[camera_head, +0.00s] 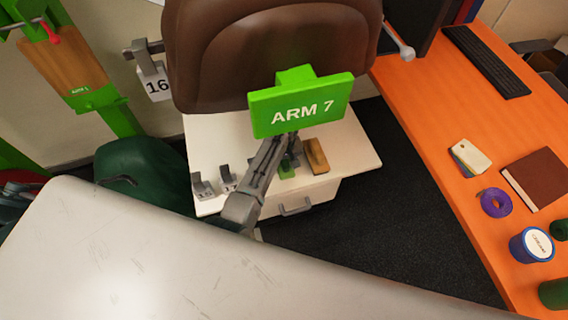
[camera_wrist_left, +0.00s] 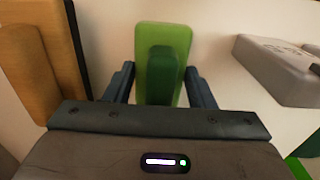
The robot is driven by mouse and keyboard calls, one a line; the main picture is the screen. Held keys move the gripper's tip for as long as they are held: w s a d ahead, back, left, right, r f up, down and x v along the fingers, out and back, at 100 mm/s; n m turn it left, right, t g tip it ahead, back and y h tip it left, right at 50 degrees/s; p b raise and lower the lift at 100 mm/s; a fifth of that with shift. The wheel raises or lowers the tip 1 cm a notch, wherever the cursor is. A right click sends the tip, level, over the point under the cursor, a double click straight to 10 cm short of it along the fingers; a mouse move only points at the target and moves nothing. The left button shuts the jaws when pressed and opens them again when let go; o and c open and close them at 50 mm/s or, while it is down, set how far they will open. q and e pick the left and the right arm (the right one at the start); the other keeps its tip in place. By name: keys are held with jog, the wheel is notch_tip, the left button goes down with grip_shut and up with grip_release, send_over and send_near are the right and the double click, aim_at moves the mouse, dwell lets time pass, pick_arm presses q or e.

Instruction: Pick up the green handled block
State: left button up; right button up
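The green handled block (camera_wrist_left: 182,38) is in the middle of the left wrist view, a light green plate with a darker green upright handle (camera_wrist_left: 160,75). It stands on the pale cabinet top (camera_head: 340,150). In the head view only a bit of the green block (camera_head: 287,168) shows beside my grey arm. My left gripper (camera_wrist_left: 161,72) is open, with one finger on each side of the handle and a gap to it on both sides. In the head view my arm and a green sign cover the fingertips. My right gripper is not in view.
A wooden handled block (camera_head: 316,156) stands close beside the green one. Several grey brackets (camera_head: 227,178) stand on the other side. A green "ARM 7" sign (camera_head: 300,105) and a brown saddle (camera_head: 270,50) overhang the cabinet. An orange desk (camera_head: 440,120) is at right.

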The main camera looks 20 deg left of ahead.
pick_arm(q)
notch_tip(320, 180, up, 10)
jog(key=shift+r+b, duration=0.1)
jog(key=shift+b, duration=0.2)
jog(key=o, duration=0.3)
jog(key=shift+c, duration=1)
